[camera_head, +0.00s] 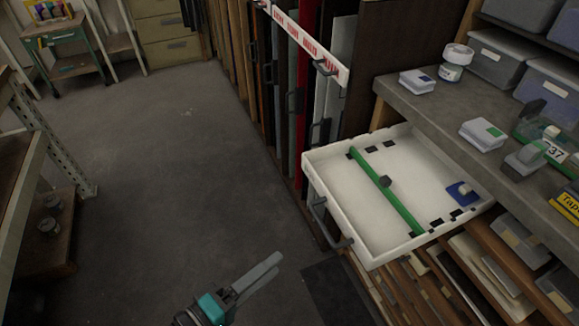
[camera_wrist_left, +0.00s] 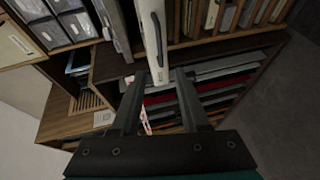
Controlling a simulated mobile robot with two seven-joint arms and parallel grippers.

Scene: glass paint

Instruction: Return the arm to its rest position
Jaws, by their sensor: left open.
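My left gripper (camera_head: 262,274) is in the lower middle of the head view, over the floor, short of the open white drawer. Its two fingers look apart and nothing is between them. In the left wrist view the open fingers (camera_wrist_left: 160,90) point toward shelving, with a white panel edge beyond them. My right gripper is in neither view.
The white drawer (camera_head: 315,170) is pulled out, with a green divider (camera_head: 398,203) and a blue item (camera_head: 461,194) inside. A grey counter (camera_head: 425,108) holds small boxes. Upright panels (camera_head: 296,85) stand in a rack. The floor (camera_head: 165,170) at left is clear.

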